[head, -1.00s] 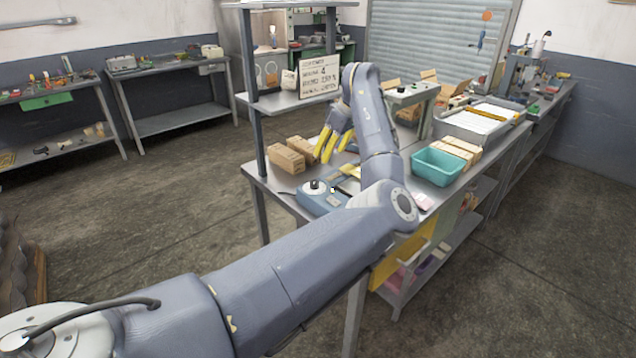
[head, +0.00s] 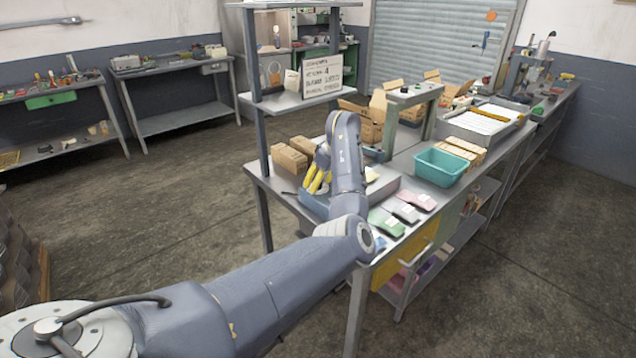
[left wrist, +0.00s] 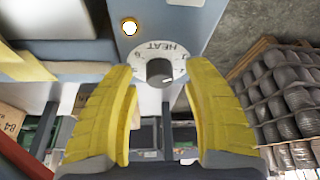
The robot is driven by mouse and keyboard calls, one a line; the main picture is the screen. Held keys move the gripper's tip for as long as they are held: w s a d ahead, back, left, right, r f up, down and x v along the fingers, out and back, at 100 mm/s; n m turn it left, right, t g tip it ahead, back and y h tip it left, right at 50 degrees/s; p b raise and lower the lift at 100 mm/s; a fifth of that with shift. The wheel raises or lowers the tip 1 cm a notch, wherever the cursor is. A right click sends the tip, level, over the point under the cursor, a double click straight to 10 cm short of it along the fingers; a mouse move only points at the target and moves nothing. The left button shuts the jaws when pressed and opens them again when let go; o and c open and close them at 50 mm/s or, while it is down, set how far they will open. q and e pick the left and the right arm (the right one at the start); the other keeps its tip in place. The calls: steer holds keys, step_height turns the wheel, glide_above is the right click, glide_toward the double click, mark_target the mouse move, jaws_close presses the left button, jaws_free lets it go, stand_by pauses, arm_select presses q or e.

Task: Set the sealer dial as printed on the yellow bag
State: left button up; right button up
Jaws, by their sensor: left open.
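The blue-grey sealer (head: 314,206) sits on the bench's near left part, mostly hidden by my left arm. Its dial (left wrist: 159,72) shows in the left wrist view as a dark knob on a white ring marked HEAT. My left gripper (head: 318,182) has yellow fingers and is over the sealer. In the left wrist view my left gripper (left wrist: 157,82) is open, with the knob appearing between its fingertips; I cannot tell whether they touch it. A small yellow piece (head: 371,174), perhaps the yellow bag, shows beside my arm; its print is unreadable. My right gripper is out of view.
Green (head: 386,223), grey (head: 407,212) and pink (head: 418,200) bags lie along the bench's front. A teal bin (head: 440,168) stands to their right. Brown boxes (head: 290,158) and a shelf post are close left of the gripper. A written board (head: 328,77) stands on the shelf.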

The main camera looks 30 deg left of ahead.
arm_select(q)
steer(key=shift+f, duration=0.15)
jaws_close()
stand_by(0.4)
